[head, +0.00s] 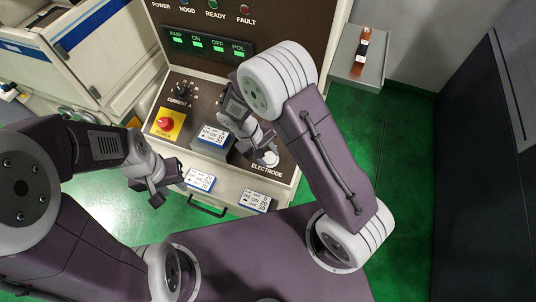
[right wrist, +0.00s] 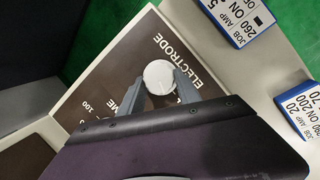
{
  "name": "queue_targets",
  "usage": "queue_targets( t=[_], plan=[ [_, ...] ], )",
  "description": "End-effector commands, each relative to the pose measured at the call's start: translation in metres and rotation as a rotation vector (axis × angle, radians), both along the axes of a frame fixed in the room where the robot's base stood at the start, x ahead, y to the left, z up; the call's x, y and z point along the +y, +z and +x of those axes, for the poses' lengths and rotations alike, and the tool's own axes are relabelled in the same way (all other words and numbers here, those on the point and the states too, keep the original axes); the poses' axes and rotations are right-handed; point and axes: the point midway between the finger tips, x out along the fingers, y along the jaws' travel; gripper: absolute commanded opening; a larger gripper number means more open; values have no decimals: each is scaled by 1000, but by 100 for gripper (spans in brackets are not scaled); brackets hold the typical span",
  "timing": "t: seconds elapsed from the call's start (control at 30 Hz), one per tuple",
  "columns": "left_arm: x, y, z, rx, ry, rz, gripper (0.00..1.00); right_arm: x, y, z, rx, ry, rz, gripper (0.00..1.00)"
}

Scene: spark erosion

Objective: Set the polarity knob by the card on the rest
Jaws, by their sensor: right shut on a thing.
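A white-and-blue card (head: 213,136) stands on the rest in the middle of the panel; its small print is hard to read. My right gripper (head: 266,152) is over the panel's lower right, by the ELECTRODE label. In the right wrist view its two fingers (right wrist: 158,88) are shut on a round white-topped knob (right wrist: 158,74) beside that label. I see no label that names it as the polarity knob. My right arm hides part of the panel. My left gripper (head: 164,187) is open and empty in front of the panel's left side.
Two more cards, one left (head: 200,180) and one right (head: 256,201), lie on the front ledge. A red stop button (head: 166,123) on yellow and the current knob (head: 182,88) are at the left. The green lamps, including POL (head: 238,52), are lit. A grey box (head: 357,62) stands right.

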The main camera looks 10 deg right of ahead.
Motion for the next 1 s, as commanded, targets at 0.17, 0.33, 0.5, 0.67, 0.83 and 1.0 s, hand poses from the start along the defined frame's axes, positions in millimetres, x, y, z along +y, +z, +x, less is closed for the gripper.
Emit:
queue_targets(
  t=[0.17, 0.33, 0.5, 0.67, 0.83, 1.0],
  plan=[
    [0, -5, 0, 0, 0, 0, 36, 1, -2, -3, 32, 129, -42, 0],
    [0, -7, 0, 0, 0, 0, 36, 1, -2, -3, 52, 229, -72, 0],
    [0, -9, 0, 0, 0, 0, 36, 1, -2, -4, 67, 298, -93, 0],
    [0, -10, 0, 0, 0, 0, 36, 1, -2, -4, 75, 334, -104, 0],
    [0, -10, 0, 0, 0, 0, 36, 1, -2, -4, 79, 352, -109, 0],
    [0, -10, 0, 0, 0, 0, 36, 1, -1, -4, 79, 356, -111, 0]
  ],
)
